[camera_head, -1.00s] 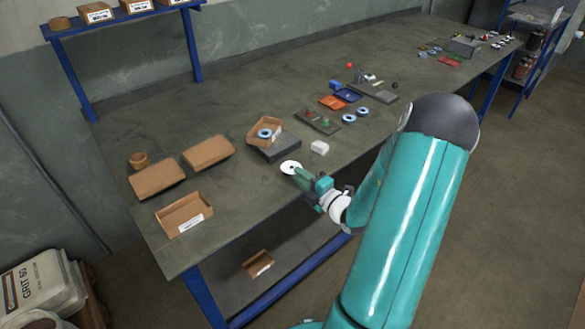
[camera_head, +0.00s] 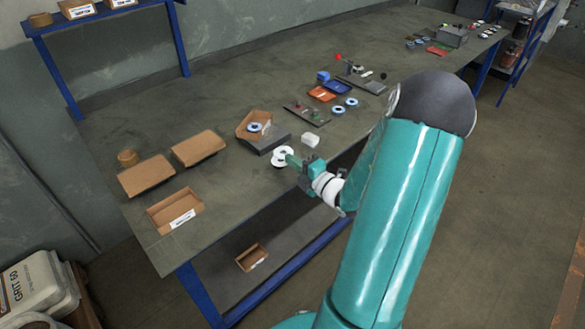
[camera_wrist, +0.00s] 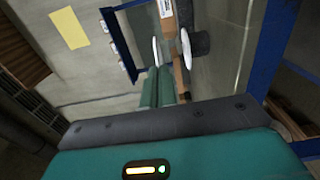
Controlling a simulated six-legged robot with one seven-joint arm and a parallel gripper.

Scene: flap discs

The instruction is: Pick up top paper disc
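My gripper (camera_head: 291,160) is over the front edge of the workbench, its teal fingers close together. In the wrist view my gripper (camera_wrist: 156,70) has a thin white paper disc (camera_wrist: 154,52) seen nearly edge-on at its fingertips, and appears shut on it. A second white disc (camera_wrist: 186,48) stands out apart from it, to the right. In the head view the held paper disc (camera_head: 284,151) and the other white disc (camera_head: 277,161) overlap, the lower one showing a dark centre hole. Whether more discs lie under the second one is hidden.
A cardboard box (camera_head: 242,125) with a blue-ringed disc and a dark grey block (camera_head: 267,144) lie just behind. An empty labelled cardboard tray (camera_head: 160,218) and two closed boxes are left. Two blue-ringed discs (camera_head: 337,111) lie further right.

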